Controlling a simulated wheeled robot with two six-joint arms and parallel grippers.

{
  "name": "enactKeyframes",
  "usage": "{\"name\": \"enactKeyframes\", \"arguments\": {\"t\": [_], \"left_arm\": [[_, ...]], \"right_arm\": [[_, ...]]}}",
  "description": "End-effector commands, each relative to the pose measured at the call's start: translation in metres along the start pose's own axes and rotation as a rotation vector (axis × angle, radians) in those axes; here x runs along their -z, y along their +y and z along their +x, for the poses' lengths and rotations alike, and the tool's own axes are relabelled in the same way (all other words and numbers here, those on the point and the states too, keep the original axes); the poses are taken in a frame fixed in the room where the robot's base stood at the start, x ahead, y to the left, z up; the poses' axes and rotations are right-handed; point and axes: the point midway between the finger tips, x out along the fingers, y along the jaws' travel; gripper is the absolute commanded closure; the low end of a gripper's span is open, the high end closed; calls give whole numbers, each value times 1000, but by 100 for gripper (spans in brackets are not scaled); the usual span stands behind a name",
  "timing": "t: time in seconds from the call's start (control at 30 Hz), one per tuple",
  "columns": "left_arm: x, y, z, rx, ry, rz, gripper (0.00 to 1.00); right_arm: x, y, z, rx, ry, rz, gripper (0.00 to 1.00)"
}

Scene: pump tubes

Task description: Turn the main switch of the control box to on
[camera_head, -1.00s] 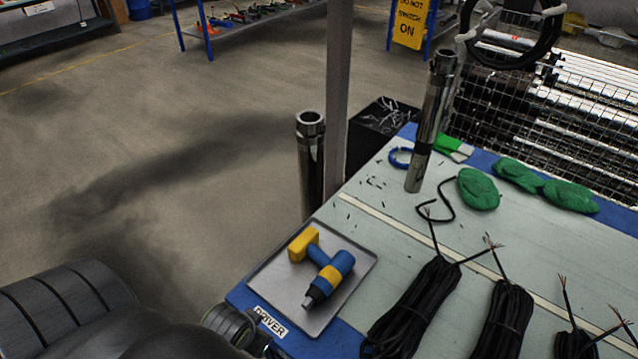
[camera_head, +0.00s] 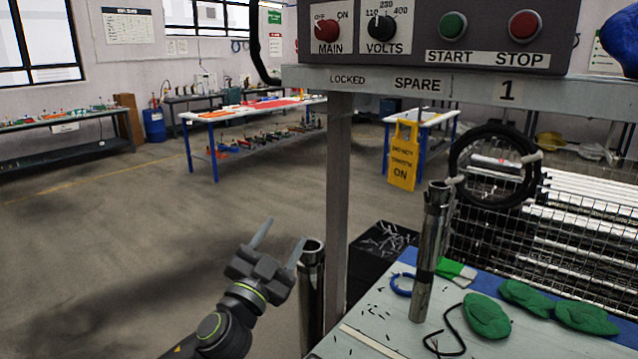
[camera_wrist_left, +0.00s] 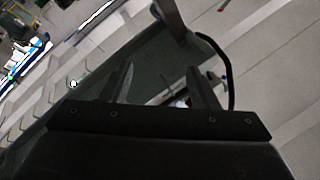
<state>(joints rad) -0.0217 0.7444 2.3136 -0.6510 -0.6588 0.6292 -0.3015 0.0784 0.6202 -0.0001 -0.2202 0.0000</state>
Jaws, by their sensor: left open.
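The dark control box (camera_head: 432,64) stands on a grey shelf at the top of the head view. Its red MAIN switch (camera_head: 327,29) is at the left of its face, on a plate marked OFF and ON. I cannot tell for sure where its pointer stands. My left gripper (camera_head: 277,240) is open and empty, below and left of the box and well apart from it. Its two fingers point up. In the left wrist view the open fingers (camera_wrist_left: 158,85) show with nothing between them. My right gripper is not in view.
A VOLTS knob (camera_head: 381,28), a green START button (camera_head: 453,25) and a red STOP button (camera_head: 525,25) share the box face. A grey post (camera_head: 338,200) holds the shelf. A metal tube (camera_head: 312,290) stands close to my left gripper. Another tube (camera_head: 430,250) stands on the bench.

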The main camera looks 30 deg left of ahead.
Motion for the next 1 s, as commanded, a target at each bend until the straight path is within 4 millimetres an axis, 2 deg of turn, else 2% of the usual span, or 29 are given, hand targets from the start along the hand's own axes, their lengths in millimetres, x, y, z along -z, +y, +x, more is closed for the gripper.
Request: {"name": "enactKeyframes", "arguments": {"t": [0.03, 0.2, 0.3, 0.4, 0.57, 0.67, 0.77, 0.9, 1.0], "left_arm": [[32, -8, 16, -11, 128, 42, 46], [126, -16, 42, -108, 505, 200, 46], [171, -16, 47, -192, 678, 327, 46], [205, -16, 50, -289, 802, 478, 46], [238, -23, 56, -437, 881, 766, 46], [248, -38, 64, -509, 846, 957, 46], [256, -66, 74, -550, 745, 1142, 46], [265, -123, 86, -545, 529, 1349, 46], [272, -164, 89, -510, 375, 1434, 46]], "right_arm": [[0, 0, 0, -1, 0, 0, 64], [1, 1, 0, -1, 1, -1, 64], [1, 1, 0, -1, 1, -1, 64], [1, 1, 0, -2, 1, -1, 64], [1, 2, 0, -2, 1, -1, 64], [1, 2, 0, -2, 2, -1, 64], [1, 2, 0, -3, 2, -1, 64], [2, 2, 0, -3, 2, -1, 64], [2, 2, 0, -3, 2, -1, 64]]}}
